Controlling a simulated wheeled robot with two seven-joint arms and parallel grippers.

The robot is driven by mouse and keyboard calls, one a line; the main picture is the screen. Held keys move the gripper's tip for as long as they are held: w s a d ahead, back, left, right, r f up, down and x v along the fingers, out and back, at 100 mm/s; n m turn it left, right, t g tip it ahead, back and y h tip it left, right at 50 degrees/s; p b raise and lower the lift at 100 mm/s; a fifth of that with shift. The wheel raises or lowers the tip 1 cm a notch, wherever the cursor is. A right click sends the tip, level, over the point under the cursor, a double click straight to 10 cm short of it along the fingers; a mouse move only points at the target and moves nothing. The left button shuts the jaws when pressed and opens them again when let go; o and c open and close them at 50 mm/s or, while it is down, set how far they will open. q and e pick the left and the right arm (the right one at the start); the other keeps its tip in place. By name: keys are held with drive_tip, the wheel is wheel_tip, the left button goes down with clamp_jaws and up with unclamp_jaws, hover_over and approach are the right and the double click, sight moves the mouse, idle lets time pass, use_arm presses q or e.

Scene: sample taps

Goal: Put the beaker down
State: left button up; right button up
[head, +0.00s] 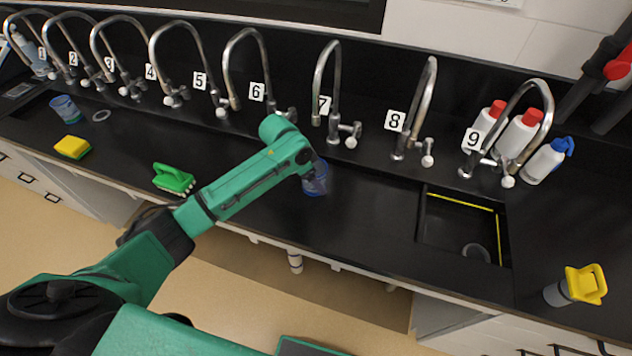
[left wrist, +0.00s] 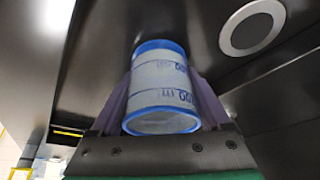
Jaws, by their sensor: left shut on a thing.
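My left gripper (head: 308,166) is over the black counter in front of taps 6 and 7, at the end of my green arm. It is shut on a clear blue-rimmed beaker (head: 316,182), partly hidden behind the gripper in the head view. In the left wrist view the beaker (left wrist: 160,92) sits between the two fingers, with blue printed marks on its side. I cannot tell whether its base touches the counter (head: 370,200). My right gripper is not in view.
Numbered taps line the back, with tap 7 (head: 318,80) close by. A sink (head: 460,225) is at right. White bottles (head: 520,135), a yellow-topped container (head: 560,292), a green brush (head: 173,180), a yellow sponge (head: 72,147) and another beaker (head: 64,108) stand around.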

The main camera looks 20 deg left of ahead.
use_arm(q)
drive_tip(key=shift+w+d, duration=0.1)
drive_tip(key=shift+d, duration=0.05)
drive_tip(key=o, duration=1.3)
drive_tip(key=shift+d+f, duration=0.1)
drive_tip(key=shift+r, duration=0.2)
drive_tip(key=b+v, duration=0.1)
drive_tip(key=v, duration=1.1)
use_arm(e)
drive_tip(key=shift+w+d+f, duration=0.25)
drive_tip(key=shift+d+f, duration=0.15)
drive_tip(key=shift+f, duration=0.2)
use_arm(q)
drive_tip(key=shift+f, duration=0.15)
